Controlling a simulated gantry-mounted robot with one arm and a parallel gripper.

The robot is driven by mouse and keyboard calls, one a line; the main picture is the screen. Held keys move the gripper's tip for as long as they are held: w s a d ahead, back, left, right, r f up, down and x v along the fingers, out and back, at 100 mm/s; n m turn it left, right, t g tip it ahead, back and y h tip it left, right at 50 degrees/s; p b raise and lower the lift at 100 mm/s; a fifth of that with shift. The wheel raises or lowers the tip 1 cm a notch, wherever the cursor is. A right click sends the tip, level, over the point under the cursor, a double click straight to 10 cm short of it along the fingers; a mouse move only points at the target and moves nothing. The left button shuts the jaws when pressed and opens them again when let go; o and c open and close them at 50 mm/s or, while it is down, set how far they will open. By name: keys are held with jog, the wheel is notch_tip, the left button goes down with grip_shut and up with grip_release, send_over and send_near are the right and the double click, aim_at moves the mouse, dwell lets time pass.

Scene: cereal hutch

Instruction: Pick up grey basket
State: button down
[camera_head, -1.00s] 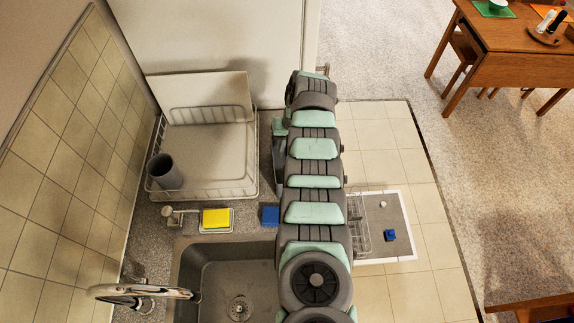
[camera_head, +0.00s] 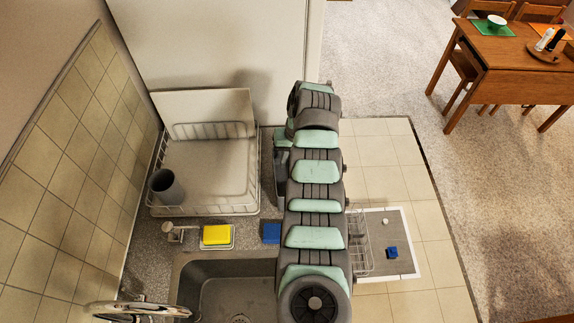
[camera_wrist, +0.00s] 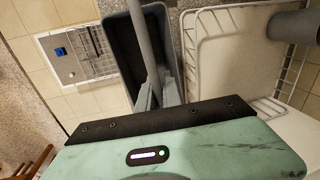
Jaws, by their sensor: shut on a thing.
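The grey basket (camera_wrist: 122,52) is a dark grey, deep rectangular bin with a grey bar-like handle (camera_wrist: 143,35). It is upright in the wrist view, just beyond my gripper. My gripper (camera_wrist: 157,93) is shut on the basket, its fingers at the handle. The exact contact is partly hidden by the gripper body. In the head view only a narrow strip of the basket (camera_head: 282,178) shows left of my arm, which covers the rest. I cannot tell whether its base touches the counter.
A white wire dish rack (camera_head: 205,209) with a grey cup (camera_head: 166,187) stands close left of the basket. A yellow sponge (camera_head: 216,234), a blue sponge (camera_head: 271,233) and the sink (camera_head: 225,295) are nearer. An open tray-like panel (camera_head: 400,235) lies lower right.

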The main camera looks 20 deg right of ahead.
notch_tip(320, 180, up, 17)
jog(key=p, duration=0.1)
jog(key=shift+r+p, duration=0.15)
jog(key=shift+p, duration=0.25)
